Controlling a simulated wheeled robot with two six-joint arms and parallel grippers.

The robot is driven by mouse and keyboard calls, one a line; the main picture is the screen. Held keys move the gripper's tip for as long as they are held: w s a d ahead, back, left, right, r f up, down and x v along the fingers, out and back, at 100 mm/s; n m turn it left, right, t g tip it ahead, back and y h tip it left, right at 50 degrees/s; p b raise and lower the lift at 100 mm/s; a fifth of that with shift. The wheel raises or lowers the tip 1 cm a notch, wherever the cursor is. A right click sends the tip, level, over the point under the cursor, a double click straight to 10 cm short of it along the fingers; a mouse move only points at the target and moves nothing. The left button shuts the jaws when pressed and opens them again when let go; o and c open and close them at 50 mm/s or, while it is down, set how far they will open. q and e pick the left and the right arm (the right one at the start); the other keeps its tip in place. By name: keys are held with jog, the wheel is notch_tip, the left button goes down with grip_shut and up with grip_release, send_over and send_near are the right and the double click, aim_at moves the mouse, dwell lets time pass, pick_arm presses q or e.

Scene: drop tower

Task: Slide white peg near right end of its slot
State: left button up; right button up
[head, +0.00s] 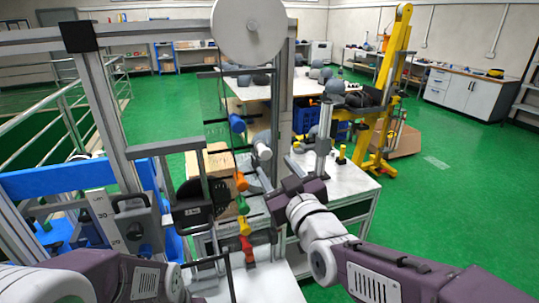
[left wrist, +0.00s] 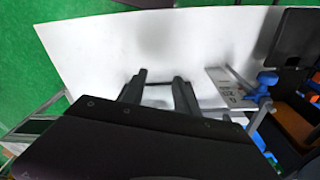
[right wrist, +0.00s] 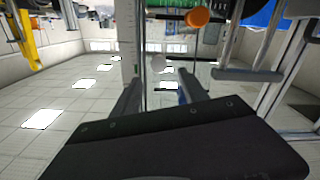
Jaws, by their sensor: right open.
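The white peg (head: 263,151) sticks out of the clear upright panel of the drop tower, below and right of the blue peg (head: 236,123). Its slot is too fine to make out. My right gripper (head: 271,180) is just below and right of the white peg.
Below the white peg are an orange peg (head: 241,181), a green peg (head: 242,204), a yellow peg (head: 244,225) and a red peg (head: 247,249). A white disc (head: 249,28) tops the tower. Metal posts (head: 110,120) stand left. A yellow hoist (head: 392,80) stands farther back.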

aim_at(266, 155)
jog(key=p+x, duration=0.1)
jog(key=x, duration=0.7)
jog(key=shift+w+f, duration=0.15)
jog(key=shift+w, duration=0.25)
jog(key=shift+c, duration=0.3)
grip_shut()
jog(key=shift+f, duration=0.1)
dwell(0.4)
